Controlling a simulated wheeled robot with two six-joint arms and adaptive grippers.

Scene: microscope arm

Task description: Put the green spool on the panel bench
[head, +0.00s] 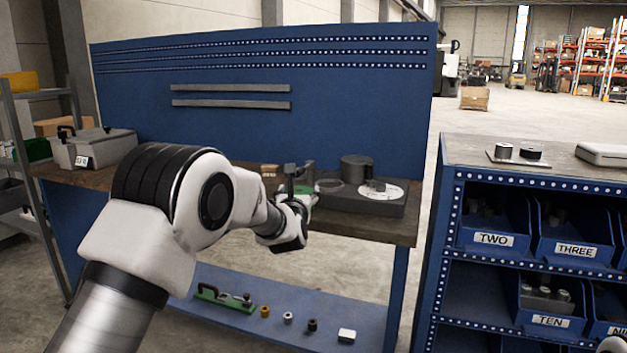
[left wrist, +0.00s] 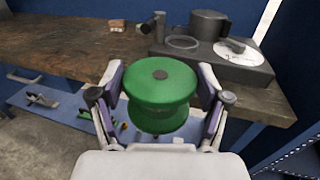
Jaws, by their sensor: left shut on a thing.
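The green spool (left wrist: 160,84) is upright between the fingers of my left gripper (left wrist: 158,100) in the left wrist view. The gripper is shut on its sides. In the head view the left gripper (head: 303,207) is at the front edge of the panel bench, and my arm hides most of the spool. The panel bench (head: 400,232) has a dark brown top, which also shows in the left wrist view (left wrist: 75,45), and a blue back panel. The spool appears held in the air near the top's front edge; its exact height is unclear.
A dark microscope base (head: 362,205) with a white disc occupies the bench's right. A grey case (head: 95,147) stands at its left. The lower blue shelf (head: 345,312) holds a green tool and several small parts. A bin rack (head: 447,240) stands right. Bare top shows left of the base.

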